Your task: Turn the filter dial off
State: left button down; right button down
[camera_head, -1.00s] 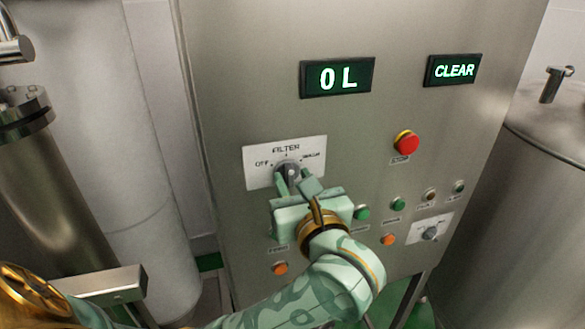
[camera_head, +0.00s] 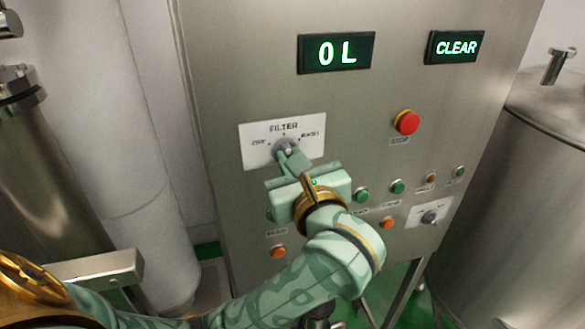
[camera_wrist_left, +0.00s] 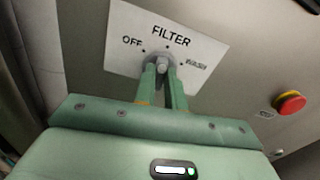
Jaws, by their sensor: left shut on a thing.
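The filter dial (camera_head: 284,146) is a small grey knob on a white plate (camera_head: 312,148) marked OFF at left, FILTER at the top and WASH at right. The plate is on the front of a steel cabinet. My left gripper (camera_head: 288,154) is shut on the dial from below and in front. In the left wrist view, its two green fingers (camera_wrist_left: 163,72) close on the dial (camera_wrist_left: 162,60), and the plate (camera_wrist_left: 120,35) is readable around it. The fingers hide part of the knob, so I cannot tell exactly where it points. My right gripper is not in view.
A red button (camera_head: 407,122) is to the right. Small green and orange buttons and a second dial (camera_head: 429,217) sit lower right. Steel tanks stand on both sides.

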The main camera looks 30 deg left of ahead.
pick_arm(q)
jog(key=shift+s+f+n+b, duration=0.1)
jog(key=shift+f+n+b, duration=0.05)
jog(key=shift+n+b, duration=6.05)
jog(key=shift+a+m+b, duration=0.1)
jog(key=shift+m+b, duration=0.6)
jog(key=shift+b, duration=0.05)
jog(key=c, duration=1.5)
grip_release()
jog(key=shift+o, duration=0.2)
